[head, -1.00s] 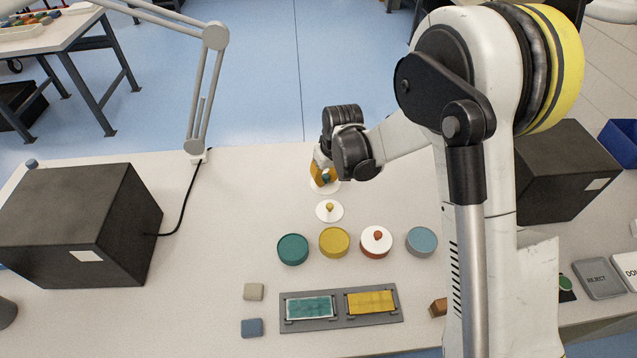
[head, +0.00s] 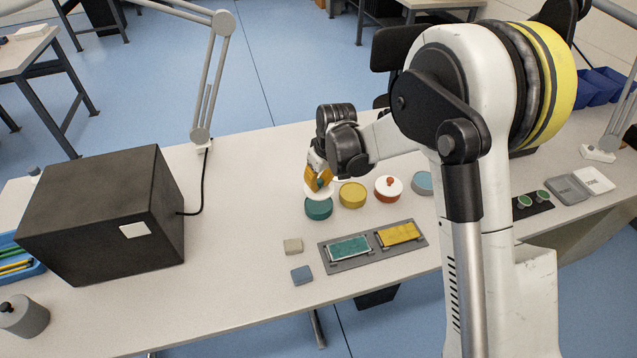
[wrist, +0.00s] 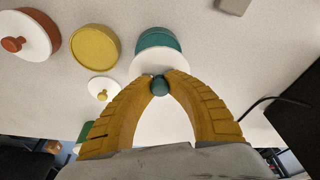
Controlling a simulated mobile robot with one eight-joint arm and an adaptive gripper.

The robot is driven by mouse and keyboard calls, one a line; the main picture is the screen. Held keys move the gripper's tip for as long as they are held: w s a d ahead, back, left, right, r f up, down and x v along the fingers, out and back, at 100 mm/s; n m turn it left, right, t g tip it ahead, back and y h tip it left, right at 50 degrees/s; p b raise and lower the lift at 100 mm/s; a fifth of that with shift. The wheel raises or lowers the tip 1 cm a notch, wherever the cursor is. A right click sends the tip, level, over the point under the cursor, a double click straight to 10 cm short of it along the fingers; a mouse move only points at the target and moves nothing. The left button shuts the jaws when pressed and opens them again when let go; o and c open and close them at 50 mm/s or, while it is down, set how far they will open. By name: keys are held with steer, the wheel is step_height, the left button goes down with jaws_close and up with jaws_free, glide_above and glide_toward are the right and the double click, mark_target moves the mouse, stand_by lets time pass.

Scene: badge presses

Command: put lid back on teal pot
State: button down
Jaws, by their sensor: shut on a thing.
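My gripper (head: 319,181) has yellow-brown fingers shut on the teal knob (wrist: 160,86) of a white round lid (head: 318,193). The teal pot (head: 318,210) stands on the table just below the lid in the head view. In the wrist view the pot (wrist: 158,38) shows past the fingertips, partly covered by the lid. The lid looks close to the pot's top, but I cannot tell whether they touch or are fully lined up.
A grey tray (head: 374,247) sits in front. A dark box (head: 100,215) stands left.

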mark_target(317, 202)
steer(key=shift+s+d+b+x, duration=0.15)
steer(key=shift+b+x, duration=0.45)
steer(key=shift+x, duration=0.3)
steer(key=shift+s+d+b+x, duration=0.1)
steer(key=shift+s+b+x, duration=0.1)
steer(key=shift+b+x, duration=0.55)
steer(key=shift+s+d+b+x, duration=0.15)
steer(key=shift+b+x, duration=0.25)
steer(key=shift+x, duration=0.65)
steer(key=shift+a+f, duration=0.1)
steer(key=shift+f, duration=0.1)
steer(key=shift+f+b, duration=0.25)
steer(key=shift+b, duration=0.3)
steer(key=c, duration=0.8)
jaws_free()
steer(key=shift+r, duration=0.1)
steer(key=shift+w+a+p+v, duration=0.2)
steer(key=shift+p+v, duration=0.55)
steer(key=shift+v, duration=0.4)
steer(key=shift+w+a+p+v, duration=0.1)
steer(key=shift+w+p+v, duration=0.15)
steer(key=shift+p+v, duration=0.7)
steer(key=shift+w+a+p+v, duration=0.2)
steer(key=shift+p+v, duration=0.35)
steer(key=shift+v, duration=0.75)
steer(key=shift+r, duration=0.15)
